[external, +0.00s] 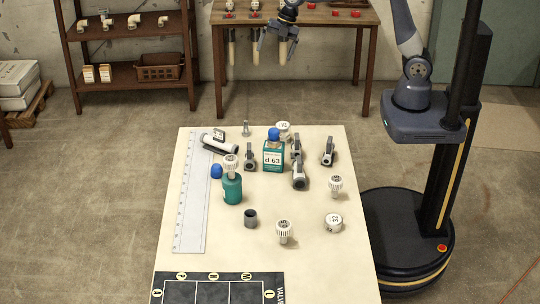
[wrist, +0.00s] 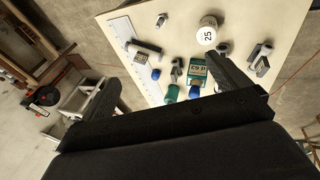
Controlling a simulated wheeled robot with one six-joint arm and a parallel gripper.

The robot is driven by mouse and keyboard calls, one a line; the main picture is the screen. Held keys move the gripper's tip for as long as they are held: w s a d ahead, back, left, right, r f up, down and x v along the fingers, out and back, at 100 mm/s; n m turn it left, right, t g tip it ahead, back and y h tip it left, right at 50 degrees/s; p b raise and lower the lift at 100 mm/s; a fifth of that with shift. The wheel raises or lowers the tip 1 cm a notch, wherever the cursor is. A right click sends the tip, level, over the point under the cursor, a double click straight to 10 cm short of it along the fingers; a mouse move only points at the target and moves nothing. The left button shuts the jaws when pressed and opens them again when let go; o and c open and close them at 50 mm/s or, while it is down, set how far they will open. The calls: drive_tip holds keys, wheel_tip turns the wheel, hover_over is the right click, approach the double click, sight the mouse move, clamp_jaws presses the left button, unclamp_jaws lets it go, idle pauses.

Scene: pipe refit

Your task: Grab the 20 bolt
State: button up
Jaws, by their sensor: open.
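Several white ribbed bolt-like pieces with numbered heads are on the cream table. One stands at the front middle (external: 284,231), one at the right (external: 336,186), one lies low at the right front (external: 333,222), and one stands at the back (external: 283,129). Another (external: 231,162) sits atop a green bottle. Their numbers are too small to read surely in the external view, so I cannot tell which is 20. In the wrist view, one white head (wrist: 207,31) reads 25. My gripper (external: 279,42) is open and empty, high beyond the table's back edge.
A green box marked d 63 (external: 273,157), grey pipe fittings (external: 299,175), a grey metal bolt (external: 246,128), a ruler (external: 193,200) and a dark ring (external: 251,218) share the table. A dark marked mat (external: 222,290) lies at the front. A wooden bench (external: 330,18) stands behind.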

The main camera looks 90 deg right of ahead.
drive_tip(key=c, duration=1.1)
drive_tip(key=m+t+y+b, duration=0.65)
drive_tip(key=m+b, duration=0.35)
drive_tip(key=b, duration=1.5)
approach(246, 132)
drive_tip(key=x, duration=0.3)
drive_tip(key=r+p+x, duration=0.1)
drive_tip(key=x, duration=0.1)
drive_tip(key=w+p+x, duration=0.1)
drive_tip(key=x, duration=0.2)
drive_tip(key=shift+w+a+r, duration=0.15)
drive_tip(key=shift+w+r, duration=0.05)
